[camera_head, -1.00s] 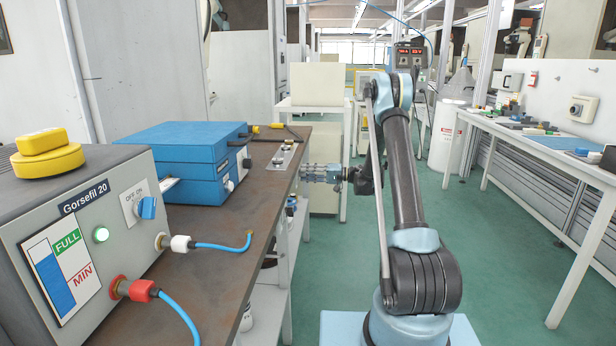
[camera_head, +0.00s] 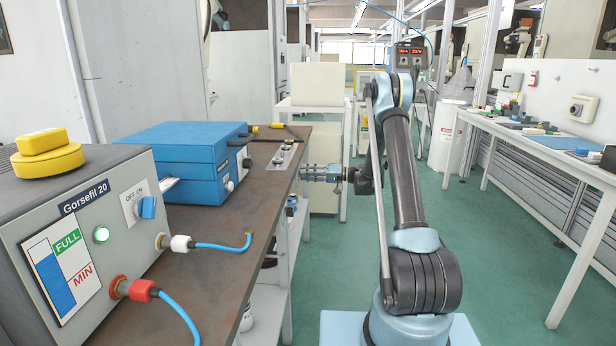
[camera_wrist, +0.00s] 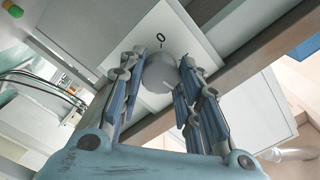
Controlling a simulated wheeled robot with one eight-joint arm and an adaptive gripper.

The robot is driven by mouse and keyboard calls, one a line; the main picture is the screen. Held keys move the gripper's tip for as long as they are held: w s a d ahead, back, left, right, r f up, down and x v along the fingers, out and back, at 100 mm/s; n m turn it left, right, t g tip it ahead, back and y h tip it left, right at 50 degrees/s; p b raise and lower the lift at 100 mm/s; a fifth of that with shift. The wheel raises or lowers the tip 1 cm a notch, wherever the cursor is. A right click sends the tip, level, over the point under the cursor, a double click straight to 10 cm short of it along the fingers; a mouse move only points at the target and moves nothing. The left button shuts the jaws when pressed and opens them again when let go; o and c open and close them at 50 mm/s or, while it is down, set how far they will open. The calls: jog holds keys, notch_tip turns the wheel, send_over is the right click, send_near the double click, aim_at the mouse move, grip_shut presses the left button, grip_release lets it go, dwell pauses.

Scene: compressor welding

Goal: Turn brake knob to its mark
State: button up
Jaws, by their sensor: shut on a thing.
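In the wrist view a round grey knob (camera_wrist: 158,70) sits on a light panel (camera_wrist: 185,35). A "0" mark (camera_wrist: 161,38) with a short tick is printed above it. A pale line on the knob's lower right side seems to be its pointer, turned away from the "0". My gripper (camera_wrist: 161,75) has its ribbed fingers on either side of the knob and is shut on it. In the head view my gripper (camera_head: 321,173) reaches left toward the workbench's right edge. The knob cannot be made out there.
The brown workbench (camera_head: 215,255) holds the Gorsefil 20 unit (camera_head: 125,265), with blue hoses, and a blue case (camera_head: 190,150). A white side table (camera_head: 530,150) with small items stands right.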

jog(key=o, duration=1.1)
jog(key=shift+w, duration=0.25)
jog(key=shift+s, duration=0.1)
jog(key=d, duration=1.2)
jog(key=shift+s+f, duration=0.1)
jog(key=shift+s, duration=0.1)
